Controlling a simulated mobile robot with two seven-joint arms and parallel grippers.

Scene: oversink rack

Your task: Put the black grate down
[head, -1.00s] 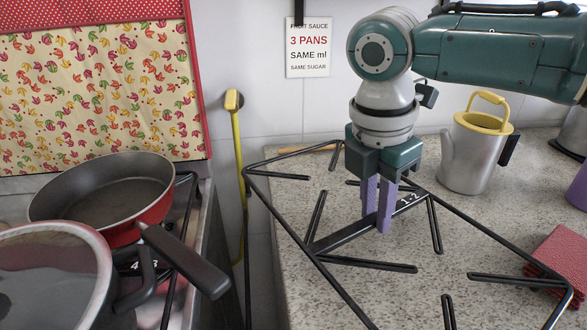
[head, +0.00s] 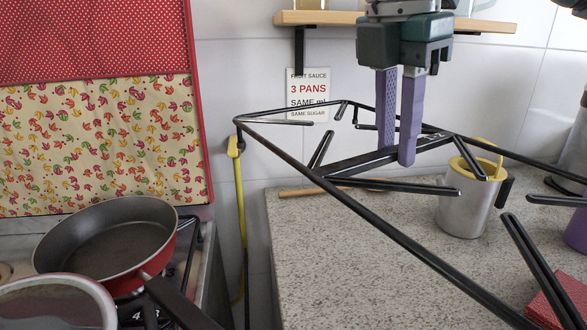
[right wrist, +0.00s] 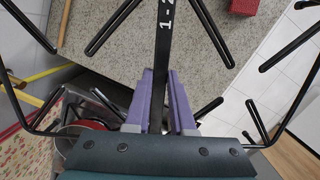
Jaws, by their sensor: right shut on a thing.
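The black grate (head: 372,219) is a wire frame with inward prongs and a flat cross bar. My right gripper (head: 399,158) is shut on the flat bar, with one purple finger on each side of it. The grate is held up in the air above the speckled counter, close to the white tiled wall. My left gripper is in neither view.
The speckled counter (head: 330,260) has free room under the grate. A silver pitcher with a yellow lid (head: 465,212) and a red block (head: 557,300) stand on it at right. A red pan (head: 110,243) sits on the stove at left. A wooden shelf (head: 330,18) is on the wall.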

